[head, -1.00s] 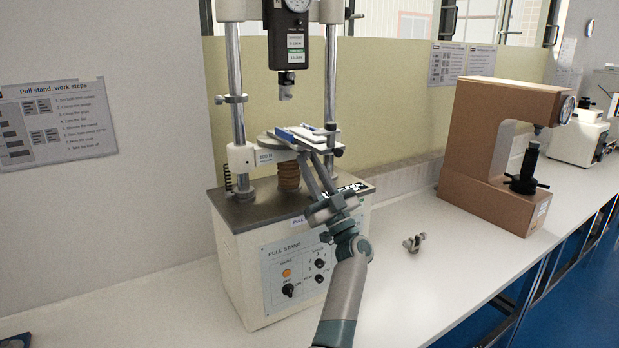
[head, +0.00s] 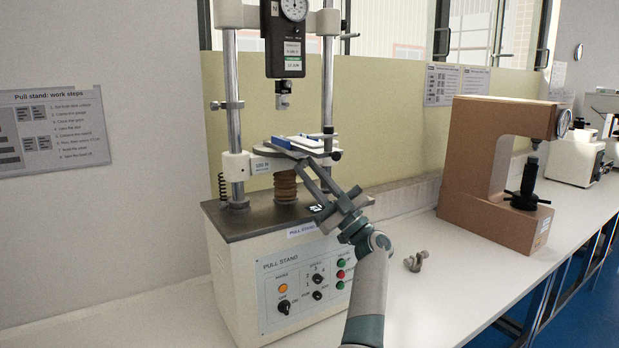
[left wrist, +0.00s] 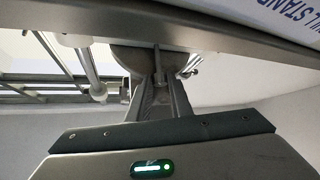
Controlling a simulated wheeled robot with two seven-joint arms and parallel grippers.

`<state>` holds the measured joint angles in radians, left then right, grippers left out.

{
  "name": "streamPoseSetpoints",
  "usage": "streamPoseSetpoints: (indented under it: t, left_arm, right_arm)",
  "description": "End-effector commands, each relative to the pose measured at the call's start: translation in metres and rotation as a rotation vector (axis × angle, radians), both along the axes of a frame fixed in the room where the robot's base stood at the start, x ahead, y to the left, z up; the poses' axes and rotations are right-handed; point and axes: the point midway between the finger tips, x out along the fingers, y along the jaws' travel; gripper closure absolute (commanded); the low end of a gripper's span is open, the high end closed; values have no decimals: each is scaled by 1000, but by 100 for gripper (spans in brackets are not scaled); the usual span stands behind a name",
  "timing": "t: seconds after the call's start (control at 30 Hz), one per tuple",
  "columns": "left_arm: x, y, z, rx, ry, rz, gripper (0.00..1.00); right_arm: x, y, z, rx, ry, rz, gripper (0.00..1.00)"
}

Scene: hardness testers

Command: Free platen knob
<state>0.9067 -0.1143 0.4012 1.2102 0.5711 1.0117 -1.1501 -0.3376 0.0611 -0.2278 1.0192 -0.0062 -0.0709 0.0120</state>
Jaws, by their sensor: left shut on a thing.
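White and blue flat pieces (head: 300,142) lie on the platen. My left gripper (head: 306,172) reaches up from the front right to the platen's underside at its front edge. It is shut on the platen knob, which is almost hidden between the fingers. In the left wrist view, the left gripper (left wrist: 160,72) meets a small part under the dark disc of the platen (left wrist: 140,60). My right gripper is not in view.
A small metal clamp (head: 415,262) lies on the bench. A brown C-shaped tester (head: 490,180) stands at the right.

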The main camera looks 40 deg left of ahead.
Motion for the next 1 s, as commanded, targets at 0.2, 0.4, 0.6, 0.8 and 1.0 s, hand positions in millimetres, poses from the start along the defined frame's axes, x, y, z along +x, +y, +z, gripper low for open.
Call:
streamPoseSetpoints:
  t: [0.2, 0.4, 0.6, 0.8, 1.0]
  left_arm:
    - [0, 0, -1, -1, 0, 0, 100]
    - [0, 0, -1, -1, 0, 0, 64]
    - [0, 0, 0, -1, 0, 0, 62]
    - [0, -1, -2, -1, 0, 0, 62]
    - [0, -11, -11, -2, 0, -1, 62]
  right_arm:
    - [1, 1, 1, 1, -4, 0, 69]
    - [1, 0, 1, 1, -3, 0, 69]
    - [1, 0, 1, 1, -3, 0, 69]
    - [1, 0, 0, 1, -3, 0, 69]
    - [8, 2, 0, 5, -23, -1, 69]
